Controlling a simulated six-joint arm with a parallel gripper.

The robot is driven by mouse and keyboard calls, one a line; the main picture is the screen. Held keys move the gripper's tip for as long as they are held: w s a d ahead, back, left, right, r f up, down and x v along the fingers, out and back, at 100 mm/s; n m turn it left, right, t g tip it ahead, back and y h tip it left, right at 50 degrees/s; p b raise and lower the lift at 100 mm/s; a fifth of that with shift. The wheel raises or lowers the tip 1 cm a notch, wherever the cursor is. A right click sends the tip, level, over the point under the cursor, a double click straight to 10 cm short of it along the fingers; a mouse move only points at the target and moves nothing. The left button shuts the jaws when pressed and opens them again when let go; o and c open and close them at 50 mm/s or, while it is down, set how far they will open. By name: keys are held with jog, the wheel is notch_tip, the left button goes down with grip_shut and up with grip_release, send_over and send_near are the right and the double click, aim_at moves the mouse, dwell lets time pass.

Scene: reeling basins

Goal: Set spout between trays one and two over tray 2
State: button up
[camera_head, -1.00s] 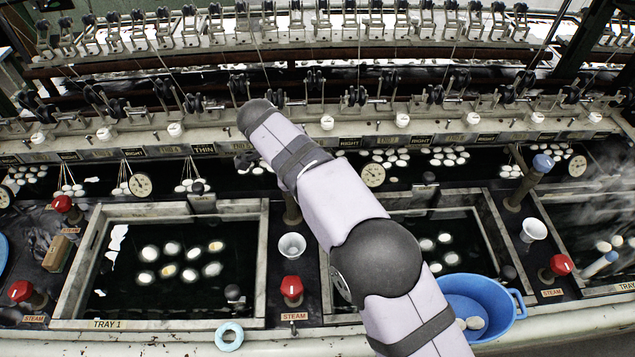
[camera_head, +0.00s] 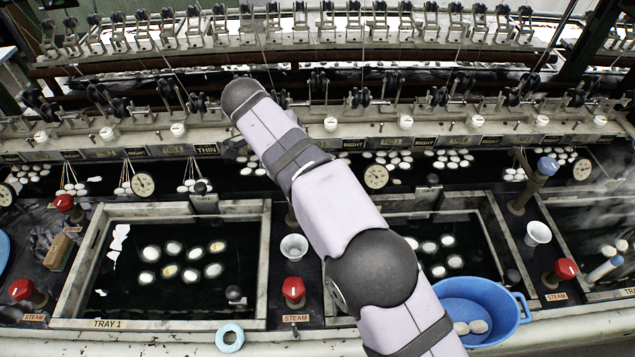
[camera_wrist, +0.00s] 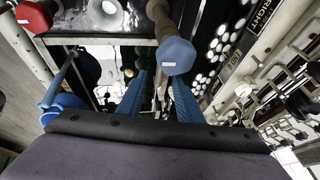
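The spout between the trays is mostly hidden by my arm in the head view; a short brown post (camera_head: 291,216) shows beside the arm. In the wrist view a blue faceted knob (camera_wrist: 175,56) on a brown post is close by, in front of my gripper (camera_wrist: 159,82). The two blue fingers are apart, with the knob near their tips; contact cannot be told. The head view does not show the fingers. Tray 1 (camera_head: 78,265) is at the left, holding several cocoons in dark water. Tray 2 (camera_head: 497,240) is partly covered by my arm.
A red steam knob (camera_head: 293,289) and a white cup (camera_head: 293,246) stand between the trays. A blue basin (camera_head: 510,318) with cocoons overlaps tray 2's front. Another blue-knobbed post (camera_head: 547,166) stands right of tray 2. Reeling fittings line the back.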

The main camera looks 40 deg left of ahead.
jog(key=shift+v, duration=1.2)
jog(key=w+d+r+n+g+p, duration=0.1)
jog(key=w+d+r+n+p, duration=0.15)
jog(key=w+d, duration=0.5)
jog(key=w+d+r+n+g+p, duration=0.15)
jog(key=w+d+p, duration=0.3)
jog(key=d, duration=0.55)
jog(key=d+r+n+g+p, duration=0.1)
jog(key=d+p, duration=0.1)
jog(key=d, duration=0.7)
jog(key=d+r+n+p, duration=0.2)
jog(key=d, duration=0.6)
jog(key=s+d+f+n+g+y+p, duration=0.1)
jog(key=s+d+p, duration=0.5)
jog(key=s+d, duration=0.8)
jog(key=shift+s+d+n+y, duration=0.2)
jog(key=shift+d+n+y, duration=0.2)
jog(key=shift+d+n, duration=0.65)
jog(key=shift+o, duration=0.5)
jog(key=shift+d+f+m, duration=0.1)
jog(key=shift+d+m, duration=0.1)
jog(key=shift+m, duration=0.05)
